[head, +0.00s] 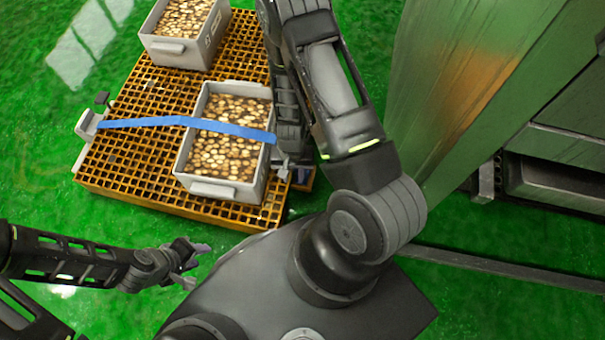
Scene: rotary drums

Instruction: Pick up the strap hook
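A blue strap (170,121) runs across the near grey bin (186,160), which is full of brown and tan round pieces. Its left end meets a grey bracket (88,124) at the left edge of the orange grid platform (140,165). Its right end reaches the platform's right edge beside my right gripper (288,165); a hook there cannot be made out clearly. My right gripper points down at that edge, and its fingers are too small and covered to read. My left gripper (197,265) is open and empty, apart from the platform's near edge.
A second grey bin (170,47) with similar pieces stands at the platform's far end. A tall grey-green metal panel (465,75) and dark machinery (560,150) stand at the right. The green floor (40,170) is clear on the left.

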